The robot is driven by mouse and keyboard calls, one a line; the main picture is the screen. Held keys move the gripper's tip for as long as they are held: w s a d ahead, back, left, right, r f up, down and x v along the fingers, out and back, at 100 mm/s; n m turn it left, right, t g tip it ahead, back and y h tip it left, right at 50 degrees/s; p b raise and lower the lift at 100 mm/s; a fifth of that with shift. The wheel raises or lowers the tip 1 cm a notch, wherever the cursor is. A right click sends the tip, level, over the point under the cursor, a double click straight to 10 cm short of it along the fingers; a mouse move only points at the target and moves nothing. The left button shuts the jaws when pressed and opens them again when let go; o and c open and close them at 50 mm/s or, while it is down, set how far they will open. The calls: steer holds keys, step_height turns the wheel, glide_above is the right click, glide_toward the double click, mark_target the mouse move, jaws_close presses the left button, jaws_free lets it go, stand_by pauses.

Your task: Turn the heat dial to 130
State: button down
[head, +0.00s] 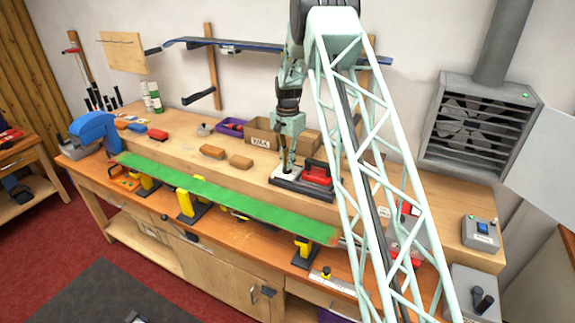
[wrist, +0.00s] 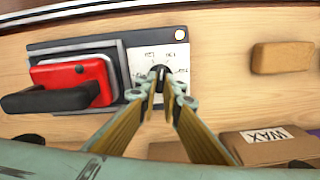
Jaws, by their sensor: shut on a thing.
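The heat dial (wrist: 160,71) is a small dark knob on a white marked plate (wrist: 140,60). The plate lies beside a red iron (wrist: 72,82) with a black handle, on the same dark base. My gripper (wrist: 160,84) points down at the dial, its fingers closed around the knob. The numbers on the plate are too small and blurred to read surely, and the fingers cover part of it. The knob's pointer setting cannot be told. In the head view my gripper (head: 287,172) stands over the dial's plate, left of the red iron (head: 317,174).
A small round lamp (wrist: 180,33) sits at the plate's corner. A tan block (wrist: 282,57) and a WAX box (wrist: 268,146) lie nearby. A green ski (head: 225,196) lies clamped along the bench front. A grey control box (head: 481,233) stands at the right.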

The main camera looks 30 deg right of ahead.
steer(key=shift+m, duration=1.6)
steer(key=shift+b, duration=0.3)
steer(key=c, duration=2.8)
jaws_free()
steer(key=shift+r, duration=0.15)
steer(key=shift+r, duration=5.85)
steer(key=shift+s+r, duration=0.1)
